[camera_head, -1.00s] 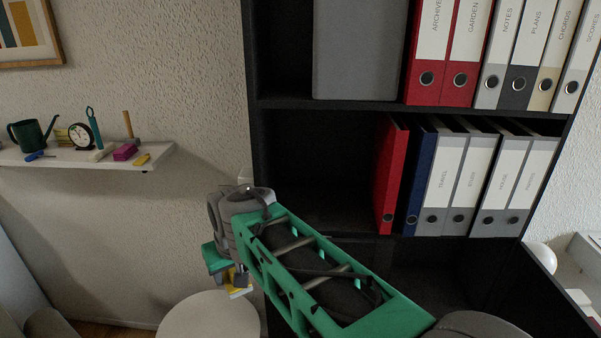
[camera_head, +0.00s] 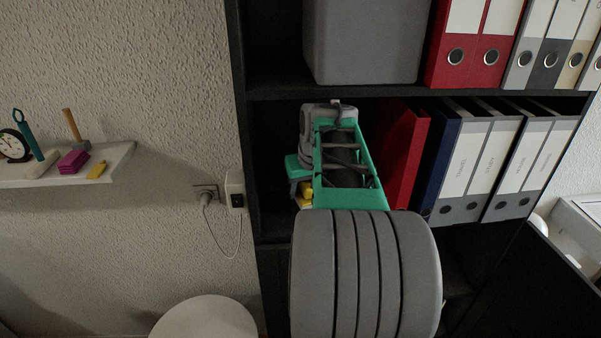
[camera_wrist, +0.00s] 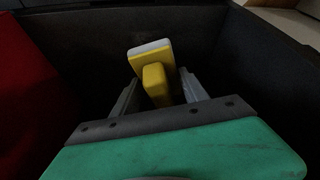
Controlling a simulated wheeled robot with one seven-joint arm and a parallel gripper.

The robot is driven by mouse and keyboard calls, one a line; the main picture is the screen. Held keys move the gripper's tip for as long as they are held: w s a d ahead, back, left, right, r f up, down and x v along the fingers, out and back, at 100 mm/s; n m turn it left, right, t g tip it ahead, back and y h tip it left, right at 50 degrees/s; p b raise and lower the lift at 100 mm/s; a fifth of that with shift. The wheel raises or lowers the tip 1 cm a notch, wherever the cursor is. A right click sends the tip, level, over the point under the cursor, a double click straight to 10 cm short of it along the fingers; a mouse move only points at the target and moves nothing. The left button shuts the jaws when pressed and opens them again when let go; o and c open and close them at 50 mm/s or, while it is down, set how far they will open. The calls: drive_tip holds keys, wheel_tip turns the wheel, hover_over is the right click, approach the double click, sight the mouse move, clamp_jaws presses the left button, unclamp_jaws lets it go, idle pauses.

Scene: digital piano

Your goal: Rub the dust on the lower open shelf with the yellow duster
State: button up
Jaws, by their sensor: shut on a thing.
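The yellow duster (camera_wrist: 156,84) is a yellow block with a pale pad on its far side. My gripper (camera_wrist: 158,92) is shut on the duster's yellow grip, with one grey finger on each side. In the head view, a bit of the duster (camera_head: 305,192) shows beside my green wrist, inside the lower open shelf (camera_head: 275,228). The shelf is black and dark. My arm hides much of its left part. I cannot make out dust on it, nor tell whether the pad touches a surface.
A red binder (camera_head: 404,150) stands close to the right of my wrist, with a blue binder (camera_head: 438,165) and several grey-white ones beyond. A grey box (camera_head: 365,40) stands on the shelf above. A wall shelf (camera_head: 118,163) with small objects is at left.

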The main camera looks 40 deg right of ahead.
drive_tip(key=shift+d+r, duration=0.2)
drive_tip(key=shift+d, duration=0.45)
drive_tip(key=shift+w+d+r, duration=0.1)
drive_tip(key=shift+w+r, duration=0.05)
drive_tip(key=shift+r, duration=0.85)
drive_tip(key=f+b, duration=0.2)
drive_tip(key=f, duration=0.1)
drive_tip(key=d+f+b, duration=0.1)
drive_tip(key=f, duration=0.1)
drive_tip(key=shift+w+f+b, duration=0.2)
drive_tip(key=shift+f+b, duration=0.05)
drive_tip(key=shift+b, duration=0.1)
drive_tip(key=shift+a+f+b, duration=0.3)
drive_tip(key=shift+f+b, duration=0.05)
drive_tip(key=shift+f, duration=0.15)
drive_tip(key=shift+d+f, duration=0.1)
drive_tip(key=shift+f+b, duration=0.8)
drive_tip(key=shift+f, duration=0.3)
